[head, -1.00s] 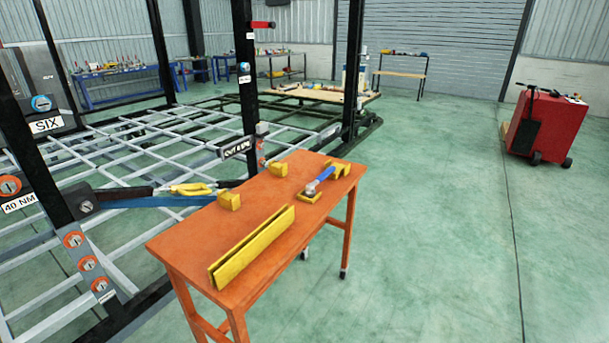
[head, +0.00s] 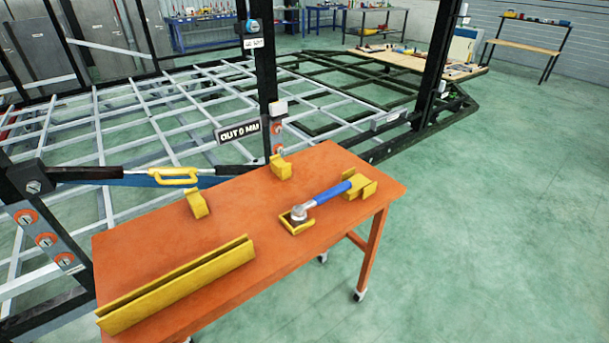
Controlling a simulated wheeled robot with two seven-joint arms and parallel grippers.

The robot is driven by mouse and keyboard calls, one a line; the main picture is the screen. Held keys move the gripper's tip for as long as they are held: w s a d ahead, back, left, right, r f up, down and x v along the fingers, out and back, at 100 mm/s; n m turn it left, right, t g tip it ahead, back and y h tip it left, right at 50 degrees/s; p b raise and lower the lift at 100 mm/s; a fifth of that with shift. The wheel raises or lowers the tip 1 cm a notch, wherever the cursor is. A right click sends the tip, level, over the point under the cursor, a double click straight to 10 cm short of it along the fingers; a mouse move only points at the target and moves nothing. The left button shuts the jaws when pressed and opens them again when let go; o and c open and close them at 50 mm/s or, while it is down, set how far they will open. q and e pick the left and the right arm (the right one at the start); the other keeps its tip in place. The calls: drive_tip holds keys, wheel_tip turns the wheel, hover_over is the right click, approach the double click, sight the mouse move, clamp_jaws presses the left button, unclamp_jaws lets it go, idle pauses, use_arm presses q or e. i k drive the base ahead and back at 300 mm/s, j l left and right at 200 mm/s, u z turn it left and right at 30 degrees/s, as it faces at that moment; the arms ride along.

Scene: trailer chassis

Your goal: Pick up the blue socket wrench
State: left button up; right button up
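The blue socket wrench (head: 328,195) lies on the right half of the orange table (head: 225,233) in the head view. It has a blue handle and a grey metal head. Its head rests in a small yellow square holder (head: 290,223) and its handle end rests on a yellow cradle (head: 362,187). Neither of my grippers shows in the view.
A long yellow channel (head: 180,284) lies along the table's front left. Two yellow brackets (head: 197,204) (head: 281,167) stand near its back edge. A trailer frame (head: 200,95) and black posts (head: 265,75) stand behind. The green floor at right is clear.

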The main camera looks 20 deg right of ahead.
sight(299, 215)
drive_tip(key=i+l+u, duration=0.1)
drive_tip(key=l+u, duration=0.3)
drive_tip(key=l, duration=0.4)
drive_tip(key=l+u, duration=0.4)
drive_tip(key=l, duration=0.4)
drive_tip(key=k+l+u, duration=0.15)
drive_tip(key=l+u, duration=0.25)
drive_tip(key=l, duration=0.4)
